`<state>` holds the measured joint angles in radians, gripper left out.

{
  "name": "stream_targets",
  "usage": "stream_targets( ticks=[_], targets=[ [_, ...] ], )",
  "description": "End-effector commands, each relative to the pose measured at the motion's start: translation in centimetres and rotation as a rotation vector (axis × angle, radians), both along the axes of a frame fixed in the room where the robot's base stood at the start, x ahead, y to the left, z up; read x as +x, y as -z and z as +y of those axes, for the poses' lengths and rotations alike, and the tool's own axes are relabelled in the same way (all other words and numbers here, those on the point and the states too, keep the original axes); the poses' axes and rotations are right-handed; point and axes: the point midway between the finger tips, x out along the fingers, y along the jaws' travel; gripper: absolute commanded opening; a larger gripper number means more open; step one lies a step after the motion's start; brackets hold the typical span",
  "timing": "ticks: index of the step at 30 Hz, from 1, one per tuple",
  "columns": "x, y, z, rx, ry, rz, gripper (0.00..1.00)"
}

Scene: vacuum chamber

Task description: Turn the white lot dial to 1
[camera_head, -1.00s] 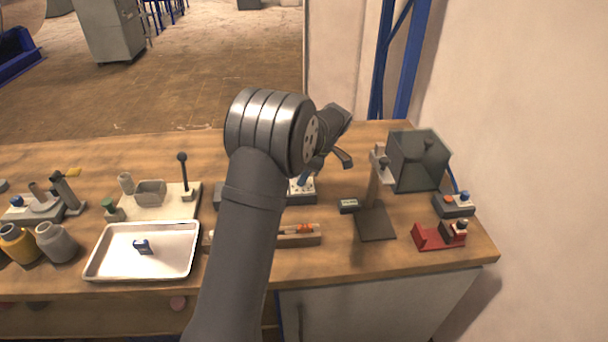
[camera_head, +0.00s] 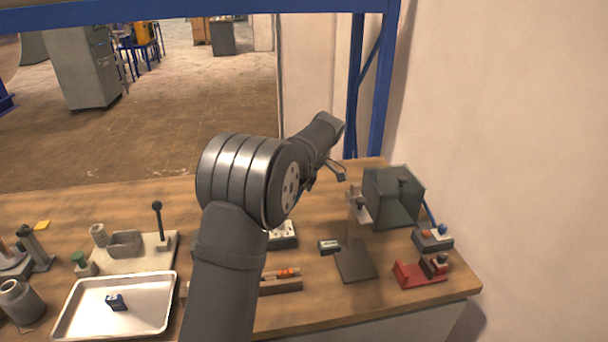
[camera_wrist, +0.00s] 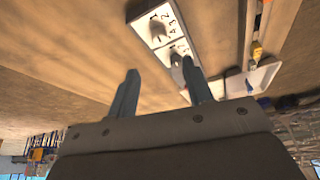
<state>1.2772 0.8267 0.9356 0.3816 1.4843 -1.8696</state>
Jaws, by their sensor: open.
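The dial box (camera_head: 283,236) sits mid-bench in the head view, partly hidden behind my arm. In the wrist view its white face (camera_wrist: 148,27) carries two knobs with printed numbers around them. The upper knob (camera_wrist: 158,28) is pale. The lower knob (camera_wrist: 177,64) looks greyer and lies close to my fingertips. The exact pointer settings are too small to read surely. My gripper (camera_wrist: 165,82) is open, its two fingers apart with nothing visibly held. In the head view my gripper (camera_head: 338,172) is above the bench, beyond and right of the box.
A small labelled block (camera_head: 329,247), a stand with a dark base plate (camera_head: 356,265), a grey box (camera_head: 392,198) and a red holder (camera_head: 420,274) are to the right. A metal tray (camera_head: 150,318) and a lever base (camera_head: 130,256) are to the left. A wooden rack (camera_head: 280,286) lies in front.

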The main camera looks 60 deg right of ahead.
Motion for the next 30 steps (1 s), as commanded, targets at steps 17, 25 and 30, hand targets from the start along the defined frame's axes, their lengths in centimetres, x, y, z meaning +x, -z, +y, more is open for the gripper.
stream_targets(
  ticks=[17, 25, 30],
  targets=[
    [-2.4, -6.6, -1.4, 0.001, 0.001, 0.001, 0.46],
    [-2.4, -6.6, -1.4, 0.001, 0.0, 0.0, 0.46],
    [-2.4, -6.6, -1.4, 0.001, 0.0, 0.0, 0.46]
  ],
)
